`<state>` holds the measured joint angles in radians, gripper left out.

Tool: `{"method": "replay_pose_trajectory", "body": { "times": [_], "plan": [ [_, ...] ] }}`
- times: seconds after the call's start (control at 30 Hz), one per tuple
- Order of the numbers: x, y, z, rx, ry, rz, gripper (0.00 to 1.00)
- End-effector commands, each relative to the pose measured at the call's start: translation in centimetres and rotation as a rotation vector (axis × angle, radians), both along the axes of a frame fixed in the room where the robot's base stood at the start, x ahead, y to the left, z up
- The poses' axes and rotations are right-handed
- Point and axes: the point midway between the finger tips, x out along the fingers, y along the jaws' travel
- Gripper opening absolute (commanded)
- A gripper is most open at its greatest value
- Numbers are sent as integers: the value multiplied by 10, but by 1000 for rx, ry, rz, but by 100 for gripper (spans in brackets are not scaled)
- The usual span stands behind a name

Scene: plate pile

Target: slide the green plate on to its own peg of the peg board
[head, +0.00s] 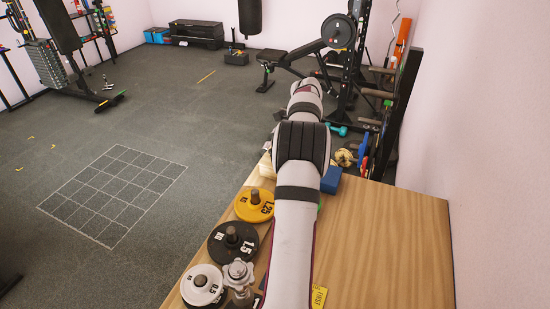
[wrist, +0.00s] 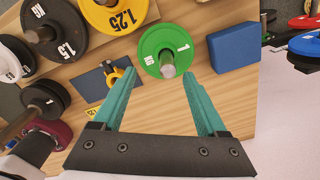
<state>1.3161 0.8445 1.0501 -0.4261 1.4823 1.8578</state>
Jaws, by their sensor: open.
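The green plate (wrist: 151,43), marked 1, is in the wrist view with a grey peg (wrist: 168,66) standing through its middle. It looks flat against the wooden board (wrist: 225,92); I cannot tell the exact gap. In the head view only a sliver of green (head: 319,207) shows beside my arm. My gripper (wrist: 160,73) is open and empty, its teal fingers apart on either side of the peg, just short of the plate's near rim. The gripper is hidden behind my arm in the head view.
Yellow (head: 254,206), black (head: 232,242) and white (head: 202,286) plates sit on pegs along the board's left. A blue block (wrist: 233,48) stands right of the green plate. A dark card with a yellow piece (wrist: 118,76) lies left. The board's right (head: 400,250) is clear.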

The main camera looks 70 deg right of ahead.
Motion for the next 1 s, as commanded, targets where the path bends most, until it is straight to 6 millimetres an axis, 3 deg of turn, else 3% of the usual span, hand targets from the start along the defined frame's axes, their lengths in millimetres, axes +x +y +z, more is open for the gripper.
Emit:
{"method": "replay_pose_trajectory", "body": {
  "times": [0.13, 1.0],
  "plan": [
    [-13, -9, -10, -2, 3, -68, 75],
    [-12, -8, -98, -2, 3, -62, 75]
  ]
}}
